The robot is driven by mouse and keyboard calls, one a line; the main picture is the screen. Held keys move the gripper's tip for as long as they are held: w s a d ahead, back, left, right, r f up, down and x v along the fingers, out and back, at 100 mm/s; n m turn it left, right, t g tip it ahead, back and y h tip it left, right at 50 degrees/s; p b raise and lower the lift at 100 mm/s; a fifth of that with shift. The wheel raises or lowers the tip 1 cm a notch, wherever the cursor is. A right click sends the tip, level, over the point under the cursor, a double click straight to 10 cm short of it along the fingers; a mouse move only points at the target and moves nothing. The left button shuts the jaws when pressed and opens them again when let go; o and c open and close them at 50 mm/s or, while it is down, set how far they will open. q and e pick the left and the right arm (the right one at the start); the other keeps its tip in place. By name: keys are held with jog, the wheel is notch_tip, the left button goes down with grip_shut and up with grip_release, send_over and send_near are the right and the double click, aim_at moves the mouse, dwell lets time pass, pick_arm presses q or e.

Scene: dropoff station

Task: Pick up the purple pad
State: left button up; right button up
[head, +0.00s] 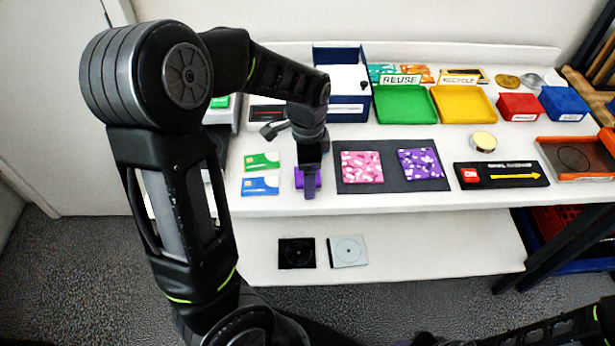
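My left gripper (310,178) points down at the front part of the white counter, between the blue and green cards and the dark mat. A small plain purple thing (299,178) shows around its fingertips, partly hidden by them. I cannot tell whether the fingers are closed on it or only over it. A purple pad with a white pattern (420,163) lies flat on the right half of the dark mat (392,187), clear of the gripper. A pink patterned pad (362,167) lies beside it. Part of my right arm shows at the bottom right; its gripper is not visible.
Green (405,104) and yellow (464,104) trays stand behind the mat, with red (519,106) and blue (562,104) bins to their right. A blue box (341,116) stands behind the gripper. A black strip (501,175) lies right of the mat. A lower shelf (430,250) holds two square items.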

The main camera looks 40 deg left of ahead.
pick_arm(q)
jog(key=c, duration=1.5)
jog(key=shift+o, duration=0.2)
jog(key=shift+r, duration=0.15)
notch_tip(320, 180, up, 10)
jog(key=shift+b, duration=0.3)
